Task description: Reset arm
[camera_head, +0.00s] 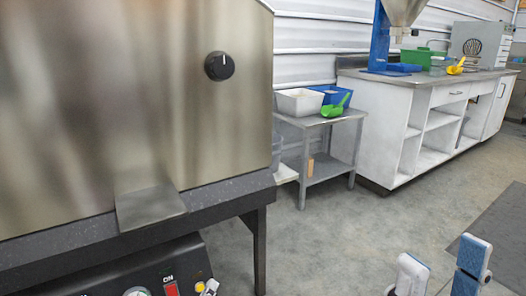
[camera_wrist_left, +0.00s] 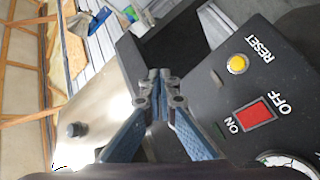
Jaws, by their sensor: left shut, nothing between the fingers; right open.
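A black control panel (camera_head: 120,283) sits low at the front left, with a red ON switch (camera_head: 171,289) and a yellow button (camera_head: 200,286). In the left wrist view the yellow button (camera_wrist_left: 237,64) is beside the word RESET, and the red switch (camera_wrist_left: 255,113) lies between ON and OFF. My left gripper (camera_wrist_left: 160,92) is shut and empty, its tips to the left of the yellow button in that view. My right gripper (camera_head: 440,262) is open and empty at the lower right.
A large steel machine (camera_head: 100,100) with a black knob (camera_head: 219,66) fills the left. A small steel table (camera_head: 335,165) holds a white bin (camera_head: 299,101), a blue bin (camera_head: 327,92) and a green scoop (camera_head: 336,106). A white counter (camera_head: 390,125) stands behind. The middle floor is clear.

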